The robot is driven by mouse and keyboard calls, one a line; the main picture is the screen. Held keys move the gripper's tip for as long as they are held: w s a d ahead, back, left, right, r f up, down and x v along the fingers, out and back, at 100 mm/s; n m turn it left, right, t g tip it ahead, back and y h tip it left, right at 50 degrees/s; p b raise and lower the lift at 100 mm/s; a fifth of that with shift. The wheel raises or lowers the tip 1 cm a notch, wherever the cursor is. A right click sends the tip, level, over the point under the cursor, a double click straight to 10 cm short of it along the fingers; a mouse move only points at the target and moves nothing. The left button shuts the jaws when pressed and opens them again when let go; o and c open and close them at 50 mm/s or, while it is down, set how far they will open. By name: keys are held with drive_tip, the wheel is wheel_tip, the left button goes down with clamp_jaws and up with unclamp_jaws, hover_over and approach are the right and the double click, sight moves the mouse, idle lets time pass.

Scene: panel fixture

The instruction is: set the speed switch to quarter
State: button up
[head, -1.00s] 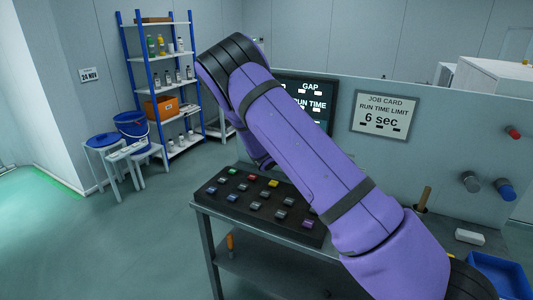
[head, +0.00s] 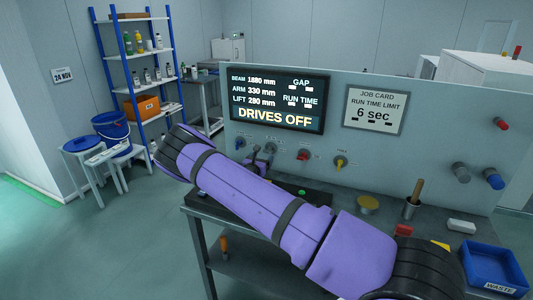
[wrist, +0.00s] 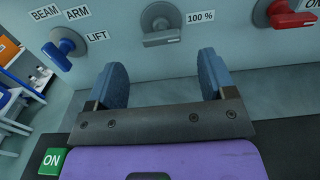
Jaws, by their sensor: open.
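The grey switch (wrist: 161,30) on the panel, with a "100 %" label (wrist: 200,17) to its right, seems to be the speed switch. Its bar lies roughly level, one end towards that label; other markings are not readable. It shows small in the head view (head: 271,146). My gripper (wrist: 163,75) is open, its two blue fingers apart and empty, below and short of the grey switch. In the head view my gripper (head: 258,163) is close to the panel, partly hidden behind my purple arm.
A blue knob (wrist: 64,45) labelled BEAM, ARM, LIFT is left; a red switch (wrist: 290,17) is right. A yellow knob (head: 340,161) is further right. The display (head: 276,101) reads DRIVES OFF. A green ON button (wrist: 51,161) lies below left. A blue waste bin (head: 492,268) stands far right.

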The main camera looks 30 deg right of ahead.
sight(267, 152)
drive_tip(key=x, duration=0.6)
drive_tip(key=shift+w+d, duration=0.1)
drive_tip(key=shift+d, duration=0.15)
drive_tip(key=c, duration=0.9)
drive_tip(key=shift+c, duration=0.2)
